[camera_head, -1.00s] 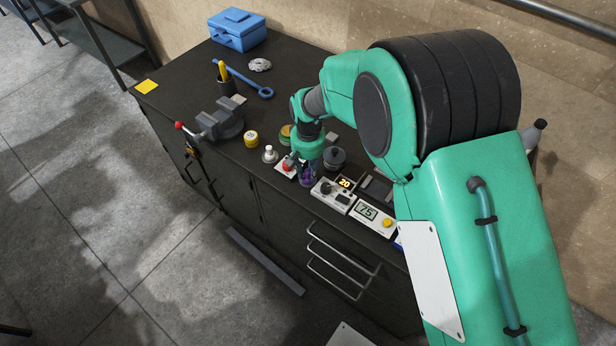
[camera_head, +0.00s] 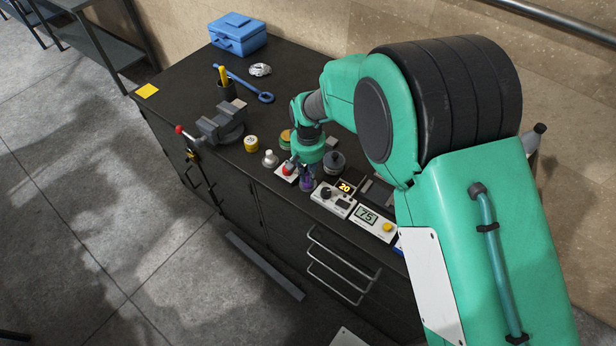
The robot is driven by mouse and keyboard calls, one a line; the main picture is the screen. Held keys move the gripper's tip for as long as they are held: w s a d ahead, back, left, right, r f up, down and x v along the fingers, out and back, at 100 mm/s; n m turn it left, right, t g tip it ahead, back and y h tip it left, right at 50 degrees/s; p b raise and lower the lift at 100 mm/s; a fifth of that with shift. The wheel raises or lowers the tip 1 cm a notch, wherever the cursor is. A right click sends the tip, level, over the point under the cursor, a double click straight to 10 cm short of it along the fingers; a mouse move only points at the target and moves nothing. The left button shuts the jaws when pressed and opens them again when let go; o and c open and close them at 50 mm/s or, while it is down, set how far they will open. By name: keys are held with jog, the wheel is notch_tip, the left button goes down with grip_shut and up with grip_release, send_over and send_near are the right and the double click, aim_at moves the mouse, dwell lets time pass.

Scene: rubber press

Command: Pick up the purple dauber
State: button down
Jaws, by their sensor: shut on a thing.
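The purple dauber (camera_head: 307,183) stands near the front edge of the dark workbench, just left of the display reading 20. My gripper (camera_head: 306,171) is directly above it, at the end of the green arm, and is shut on its upper part. The fingers are small and partly hidden by the green wrist. I cannot tell whether the dauber's base is touching the bench.
A red-knobbed white box (camera_head: 287,172) is close on the left and the 20 display box (camera_head: 336,197) close on the right. A dark lidded pot (camera_head: 334,162) stands behind. A vise (camera_head: 221,123), yellow tin (camera_head: 251,143) and blue toolbox (camera_head: 238,33) are farther left.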

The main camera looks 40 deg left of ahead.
aim_at(308, 174)
jog(key=shift+r, duration=0.65)
notch_tip(308, 174, up, 2)
jog(key=shift+r, duration=0.2)
jog(key=s+d+r+p, duration=0.1)
jog(key=s+d, duration=0.9)
jog(key=d, duration=0.2)
jog(key=shift+d, duration=0.2)
